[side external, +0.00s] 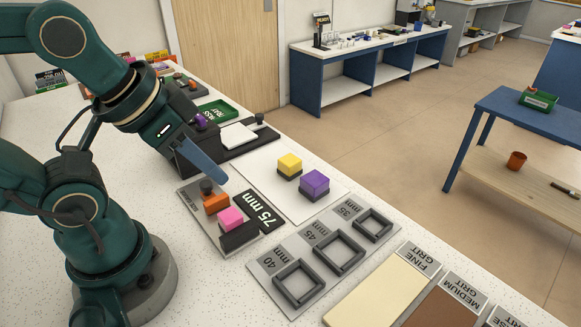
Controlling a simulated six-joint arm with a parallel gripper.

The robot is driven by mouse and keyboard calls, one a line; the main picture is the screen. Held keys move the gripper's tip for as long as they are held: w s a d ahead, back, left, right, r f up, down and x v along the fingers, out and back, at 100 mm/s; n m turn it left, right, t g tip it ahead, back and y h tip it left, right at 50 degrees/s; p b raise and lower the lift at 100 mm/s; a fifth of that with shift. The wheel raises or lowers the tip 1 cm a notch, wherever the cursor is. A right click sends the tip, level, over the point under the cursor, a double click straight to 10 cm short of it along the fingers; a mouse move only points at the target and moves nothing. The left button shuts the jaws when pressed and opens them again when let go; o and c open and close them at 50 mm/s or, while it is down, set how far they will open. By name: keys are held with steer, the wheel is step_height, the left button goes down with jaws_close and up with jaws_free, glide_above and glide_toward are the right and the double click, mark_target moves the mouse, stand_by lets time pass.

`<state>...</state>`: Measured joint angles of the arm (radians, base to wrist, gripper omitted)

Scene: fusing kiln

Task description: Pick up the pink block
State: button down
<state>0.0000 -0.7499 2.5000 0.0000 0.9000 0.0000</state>
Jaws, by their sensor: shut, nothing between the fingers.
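The pink block (231,217) sits on a dark base at the front end of a grey plate (189,198) marked 75 mm. An orange block (217,202) with a dark knob stands just behind it on the same plate. My gripper (221,184) is above and behind the pink block, pointing down to the right. Its blue fingers are together and hold nothing. There is a gap between the fingertips and the pink block.
A yellow block (289,164) and a purple block (314,182) stand on a white sheet (262,164) to the right. Grey square frames (300,284) lie in front. Abrasive sheets (374,290) lie at the front right. A black fixture (250,145) is behind.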

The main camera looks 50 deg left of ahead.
steer(key=shift+c, duration=1.7)
jaws_free()
